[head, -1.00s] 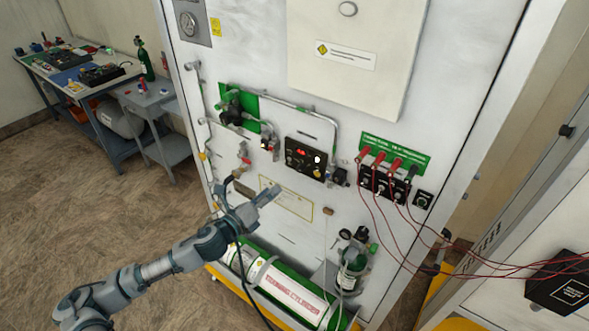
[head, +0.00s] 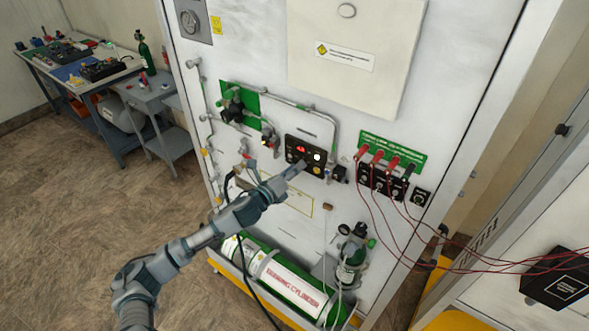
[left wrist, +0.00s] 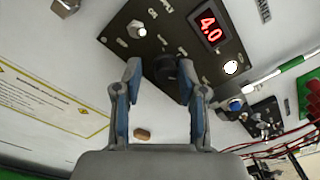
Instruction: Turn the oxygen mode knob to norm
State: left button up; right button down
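The black control panel (head: 318,143) with a red display is on the white trainer wall in the head view. In the left wrist view the panel (left wrist: 222,62) shows a red "4.0". A dark round knob (left wrist: 166,70) sits on its lower part; I cannot read its labels or setting. My left gripper (left wrist: 160,78) is open, its two blue-padded fingers on either side of this knob. I cannot tell whether they touch it. In the head view the left gripper (head: 297,168) reaches the panel's lower edge and hides the knob. My right gripper is out of view.
A metal toggle (left wrist: 137,30) and a lit white button (left wrist: 231,67) are near the knob. A jack panel (head: 380,185) with red cables stands to the right. A green cylinder (head: 290,285) lies below. Valves and pipes (head: 240,105) are at the upper left.

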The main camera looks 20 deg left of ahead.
pick_arm(q)
jog(key=c, duration=0.4)
jog(key=shift+s+d, duration=0.1)
jog(key=shift+d, duration=0.1)
grip_shut()
jog(key=shift+d, duration=0.1)
jog(key=shift+n, duration=0.3)
jog(key=shift+f+n+t+y+p, duration=0.1)
jog(key=shift+n+t+y+p, duration=0.15)
jog(key=shift+n+p, duration=3.7)
jog(key=shift+f+n+t+y+p, duration=0.2)
jog(key=shift+n+p, duration=0.6)
jog(key=shift+n, duration=6.25)
jog(key=shift+r, duration=0.2)
